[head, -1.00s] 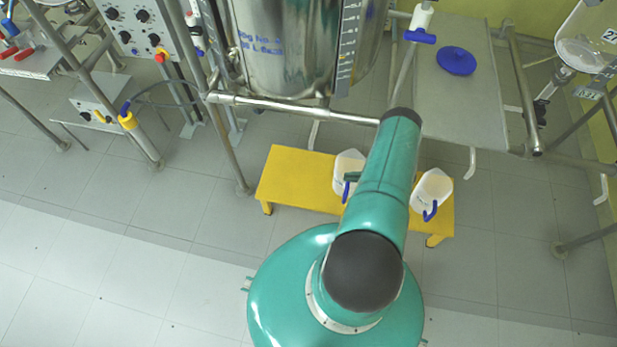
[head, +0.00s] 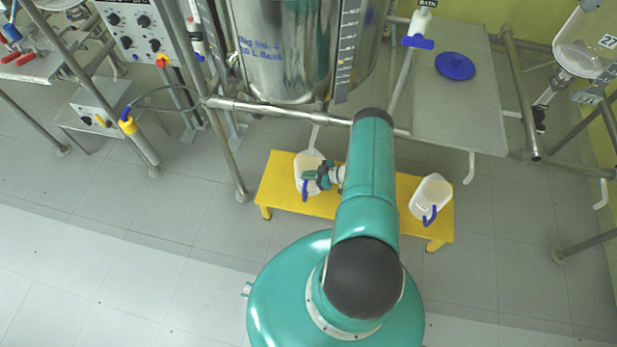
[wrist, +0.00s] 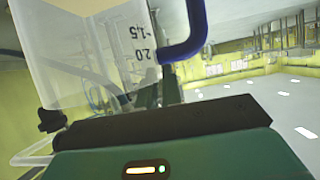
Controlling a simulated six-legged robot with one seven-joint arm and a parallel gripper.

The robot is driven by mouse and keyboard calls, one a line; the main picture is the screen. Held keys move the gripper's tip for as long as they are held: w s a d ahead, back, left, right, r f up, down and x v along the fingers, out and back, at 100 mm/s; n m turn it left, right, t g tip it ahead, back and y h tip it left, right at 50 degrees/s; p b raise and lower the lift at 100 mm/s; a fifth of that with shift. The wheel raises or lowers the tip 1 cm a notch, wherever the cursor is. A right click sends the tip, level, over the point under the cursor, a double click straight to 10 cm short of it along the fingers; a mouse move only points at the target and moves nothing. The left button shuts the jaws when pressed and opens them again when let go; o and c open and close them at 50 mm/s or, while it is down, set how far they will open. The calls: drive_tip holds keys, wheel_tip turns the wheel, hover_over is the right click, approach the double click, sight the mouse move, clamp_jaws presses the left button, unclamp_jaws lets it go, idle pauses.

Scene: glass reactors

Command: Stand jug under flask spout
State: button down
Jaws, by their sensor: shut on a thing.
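A white jug with a blue handle (head: 305,163) is near the left-middle of the yellow bench, below the big metal vessel (head: 285,50). My gripper (head: 318,177) is shut on this jug from its right side. In the wrist view the jug (wrist: 85,50) looks translucent, with volume marks and a blue handle, close in front of my dark jaw (wrist: 165,120). I cannot tell whether the jug touches the bench. A short outlet below the vessel (head: 315,132) shows just above the jug; I cannot tell whether it is the flask spout.
A second white jug (head: 431,194) stands at the right end of the yellow bench (head: 277,185). A metal frame bar (head: 270,107) crosses above the bench. A grey table with a blue lid (head: 455,66) is at upper right.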

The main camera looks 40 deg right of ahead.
drive_tip(key=shift+f, duration=0.8)
drive_tip(key=c, duration=1.6)
unclamp_jaws()
drive_tip(key=shift+o, duration=0.2)
drive_tip(key=v, duration=1.2)
drive_tip(key=shift+s, duration=0.1)
drive_tip(key=s+a, duration=0.6)
drive_tip(key=a, duration=0.1)
drive_tip(key=shift+s+a, duration=0.25)
drive_tip(key=shift+s, duration=0.05)
